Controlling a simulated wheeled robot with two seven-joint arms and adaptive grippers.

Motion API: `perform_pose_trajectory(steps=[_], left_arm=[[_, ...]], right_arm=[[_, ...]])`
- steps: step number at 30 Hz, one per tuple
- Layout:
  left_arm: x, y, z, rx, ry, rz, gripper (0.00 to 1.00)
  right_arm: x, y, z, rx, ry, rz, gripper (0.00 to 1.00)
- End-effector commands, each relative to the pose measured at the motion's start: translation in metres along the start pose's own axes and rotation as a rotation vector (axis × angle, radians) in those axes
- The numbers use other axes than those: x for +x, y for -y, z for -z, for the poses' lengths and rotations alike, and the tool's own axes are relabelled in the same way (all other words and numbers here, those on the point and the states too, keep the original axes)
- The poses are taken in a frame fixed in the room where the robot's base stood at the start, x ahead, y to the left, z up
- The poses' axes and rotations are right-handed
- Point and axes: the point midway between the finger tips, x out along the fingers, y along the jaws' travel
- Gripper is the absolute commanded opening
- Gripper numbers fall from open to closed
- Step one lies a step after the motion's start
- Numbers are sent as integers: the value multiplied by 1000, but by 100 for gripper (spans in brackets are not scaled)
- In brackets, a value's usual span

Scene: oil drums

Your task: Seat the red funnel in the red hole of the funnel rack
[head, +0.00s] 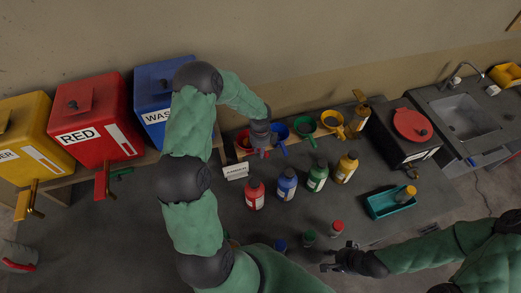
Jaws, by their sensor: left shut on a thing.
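The red funnel (243,142) is at the left end of the funnel rack (320,129), mostly hidden by my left gripper. My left gripper (262,153) is shut on it, at or just above the rack's left end. I cannot tell whether the funnel is seated, and the red hole is hidden. A blue funnel (280,131), a green funnel (305,127) and a yellow funnel (332,121) sit along the rack to the right. My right gripper (332,258) looks open and empty over the bench's front part.
Red (254,196), blue (287,185), green (317,177) and yellow (346,168) bottles stand in front of the rack. A small sign (236,171) stands left of them. Drums (95,120) are at left; a teal tray (388,203) and sink (466,117) are at right.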

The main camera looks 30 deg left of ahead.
Motion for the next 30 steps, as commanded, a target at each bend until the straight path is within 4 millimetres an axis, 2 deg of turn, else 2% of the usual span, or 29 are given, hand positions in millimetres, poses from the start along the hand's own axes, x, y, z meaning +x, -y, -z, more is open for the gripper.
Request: perform_pose_trajectory(steps=[6, 7, 9, 22, 26, 30], left_arm=[[0, 0, 0, 0, 0, 1, 0], [0, 0, 0, 0, 0, 1, 32], [0, 0, 0, 0, 0, 1, 51], [-4, 1, -1, 0, 1, 2, 51], [-20, 1, -1, 1, 3, 4, 51], [-47, 2, -1, 0, 3, 5, 51]], right_arm=[[0, 0, 0, 0, 0, 0, 39], [0, 0, 0, 0, 0, 0, 39], [0, 0, 0, 0, 0, 0, 39], [0, 0, 0, 0, 0, 0, 39], [0, 0, 0, 0, 0, 0, 39], [0, 0, 0, 0, 0, 0, 39]])
